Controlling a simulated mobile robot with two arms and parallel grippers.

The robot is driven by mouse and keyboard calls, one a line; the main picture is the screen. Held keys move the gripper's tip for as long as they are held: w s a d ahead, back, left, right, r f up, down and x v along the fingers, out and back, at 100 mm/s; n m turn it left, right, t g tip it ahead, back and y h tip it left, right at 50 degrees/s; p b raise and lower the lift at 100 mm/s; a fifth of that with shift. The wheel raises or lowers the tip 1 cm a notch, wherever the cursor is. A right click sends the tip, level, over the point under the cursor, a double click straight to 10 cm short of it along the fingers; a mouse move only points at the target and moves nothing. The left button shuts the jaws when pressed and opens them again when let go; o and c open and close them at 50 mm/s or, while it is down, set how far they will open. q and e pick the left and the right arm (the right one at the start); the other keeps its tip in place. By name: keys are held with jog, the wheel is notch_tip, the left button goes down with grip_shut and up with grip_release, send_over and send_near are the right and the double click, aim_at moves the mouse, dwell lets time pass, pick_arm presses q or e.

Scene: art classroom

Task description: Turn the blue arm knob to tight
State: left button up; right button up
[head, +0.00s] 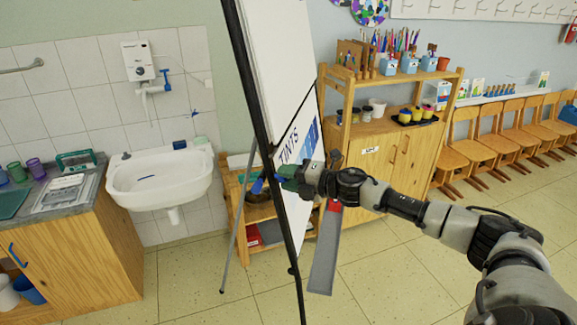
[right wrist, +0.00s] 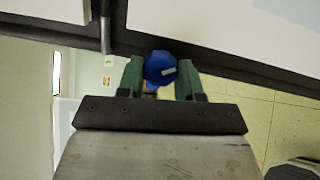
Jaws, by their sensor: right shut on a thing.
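The blue arm knob (head: 257,186) sits on the dark post (head: 262,120) of the easel-like white board with the word TINTS. My right gripper (head: 277,181) reaches in from the right and is shut on the knob. In the right wrist view the round blue knob (right wrist: 160,68), with a pale mark on its face, sits between my two green fingers (right wrist: 160,80). The fingers partly hide the knob's sides. I cannot read any tight or loose marking. My left gripper is not in view.
A white sink (head: 160,180) and a wooden counter (head: 90,245) stand to the left. A low wooden shelf (head: 262,213) is behind the post. A wooden cabinet (head: 375,165) with pots and brushes and a row of chairs (head: 490,145) stand right. A thin grey leg (head: 236,235) slants to the floor.

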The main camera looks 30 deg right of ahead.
jog(key=shift+r+m+g+h, duration=0.1)
jog(key=shift+m+g+h, duration=0.1)
jog(key=shift+m, duration=1.45)
jog(key=shift+r+m+g+h, duration=0.1)
jog(key=shift+m+g+h, duration=0.1)
jog(key=shift+m, duration=1.45)
jog(key=o, duration=0.9)
jog(key=shift+f, duration=0.1)
jog(key=b+v, duration=0.6)
jog(key=v, duration=0.4)
jog(key=shift+s+d+b, duration=0.25)
jog(key=shift+d+b, duration=0.05)
jog(key=shift+b, duration=0.1)
